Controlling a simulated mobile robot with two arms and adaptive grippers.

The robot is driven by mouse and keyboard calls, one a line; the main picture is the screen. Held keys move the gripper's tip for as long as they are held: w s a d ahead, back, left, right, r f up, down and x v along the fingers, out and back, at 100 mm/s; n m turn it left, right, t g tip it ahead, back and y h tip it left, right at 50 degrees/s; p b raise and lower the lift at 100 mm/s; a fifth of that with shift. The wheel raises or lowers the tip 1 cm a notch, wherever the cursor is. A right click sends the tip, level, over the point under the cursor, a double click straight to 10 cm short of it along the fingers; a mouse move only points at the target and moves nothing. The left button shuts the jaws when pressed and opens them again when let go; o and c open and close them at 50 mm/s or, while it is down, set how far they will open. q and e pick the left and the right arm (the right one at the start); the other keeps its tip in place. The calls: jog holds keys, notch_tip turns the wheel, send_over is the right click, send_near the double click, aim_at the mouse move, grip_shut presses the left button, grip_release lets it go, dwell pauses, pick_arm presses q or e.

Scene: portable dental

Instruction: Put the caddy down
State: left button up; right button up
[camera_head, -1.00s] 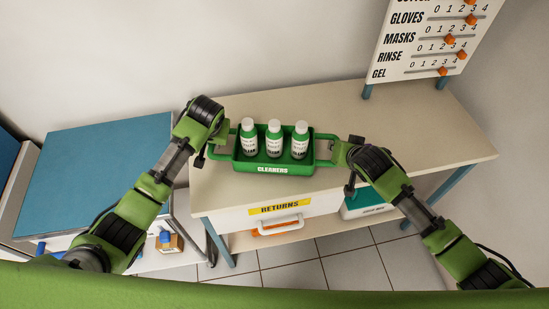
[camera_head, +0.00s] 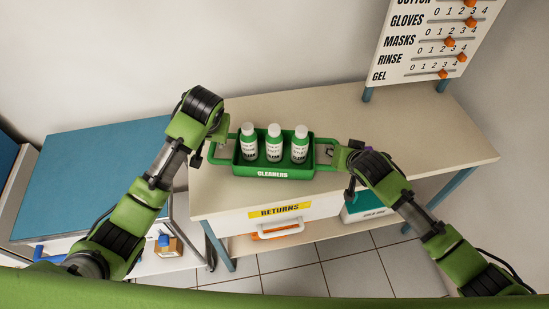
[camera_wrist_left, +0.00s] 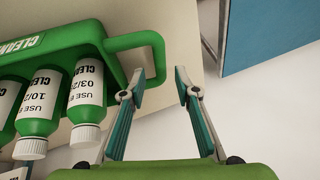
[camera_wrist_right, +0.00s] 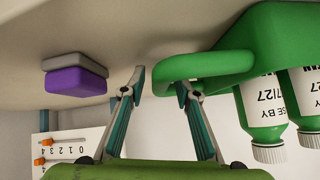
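The green caddy (camera_head: 315,162), labelled CLEANERS, appears to rest upright on the beige tabletop. It holds three white-and-green bottles (camera_head: 273,147). My left gripper (camera_head: 224,140) is at the caddy's left handle; in the left wrist view its fingers (camera_wrist_left: 160,82) are apart, with the handle's end (camera_wrist_left: 158,55) near the fingertips, not clamped. My right gripper (camera_head: 340,154) is at the right handle; in the right wrist view its fingers (camera_wrist_right: 160,82) are apart, with the handle's end (camera_wrist_right: 163,76) at the gap between the tips. The caddy's underside is hidden.
The tabletop (camera_head: 420,135) is clear to the right. A supply board (camera_head: 430,45) stands at its back right. A RETURNS drawer (camera_head: 275,222) is below the front edge. A blue-topped unit (camera_head: 90,170) stands left. A purple-and-grey block (camera_wrist_right: 75,80) lies near my right gripper.

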pick_arm(q)
jog(key=v, duration=0.5)
jog(key=shift+s+r, duration=0.1)
pick_arm(e)
jog(key=v, duration=1.2)
